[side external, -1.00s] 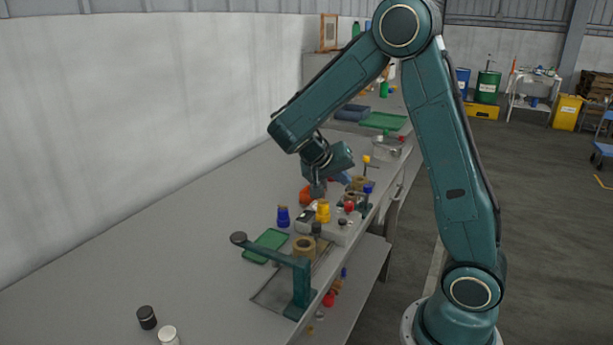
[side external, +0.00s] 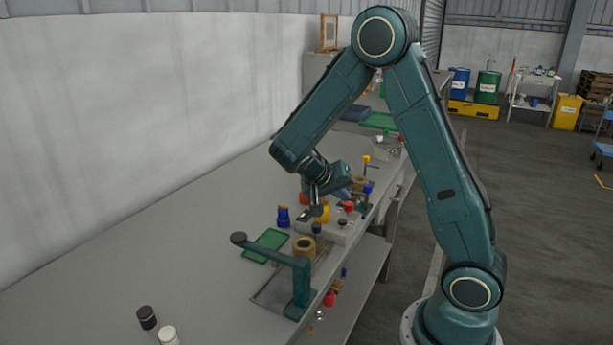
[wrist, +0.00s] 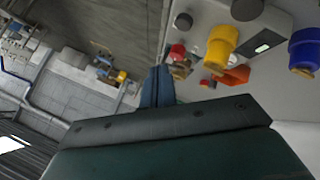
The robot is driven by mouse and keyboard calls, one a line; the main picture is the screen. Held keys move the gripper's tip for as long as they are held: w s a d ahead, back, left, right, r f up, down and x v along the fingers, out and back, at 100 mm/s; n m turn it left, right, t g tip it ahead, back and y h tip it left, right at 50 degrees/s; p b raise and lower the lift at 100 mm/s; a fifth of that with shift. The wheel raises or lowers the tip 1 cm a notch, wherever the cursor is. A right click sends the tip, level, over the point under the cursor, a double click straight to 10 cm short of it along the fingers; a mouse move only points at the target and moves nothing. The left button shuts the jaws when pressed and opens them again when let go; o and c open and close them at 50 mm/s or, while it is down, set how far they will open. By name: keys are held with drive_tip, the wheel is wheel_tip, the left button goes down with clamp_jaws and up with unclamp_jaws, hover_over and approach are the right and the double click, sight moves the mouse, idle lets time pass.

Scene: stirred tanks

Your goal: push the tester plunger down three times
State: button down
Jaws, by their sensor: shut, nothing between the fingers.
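The tester appears to be the light grey box (side external: 340,233) on the bench, with a small display that also shows in the wrist view (wrist: 262,48). A dark round cap (side external: 317,228) stands at its near side, and a smaller dark knob (side external: 342,222) stands to its right. Both dark caps show near the top of the wrist view, the larger one at the edge (wrist: 247,8). I cannot tell for certain which is the plunger. My gripper (side external: 316,210) is shut and empty, above the box and apart from the dark caps. Its closed fingers show in the wrist view (wrist: 157,87).
A yellow fitting (wrist: 221,48), a blue fitting (wrist: 304,50) and a red knob (side external: 349,206) are close by. A green stand (side external: 299,285) with an overhanging arm is at the near side, beside a tan ring (side external: 304,249) and green tray (side external: 266,245).

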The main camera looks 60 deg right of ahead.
sight(345, 219)
drive_tip(key=shift+f, duration=2.2)
drive_tip(key=shift+f, duration=1.15)
idle(1.7)
drive_tip(key=shift+r, duration=1.15)
drive_tip(key=shift+r, duration=0.1)
drive_tip(key=shift+r, duration=2.4)
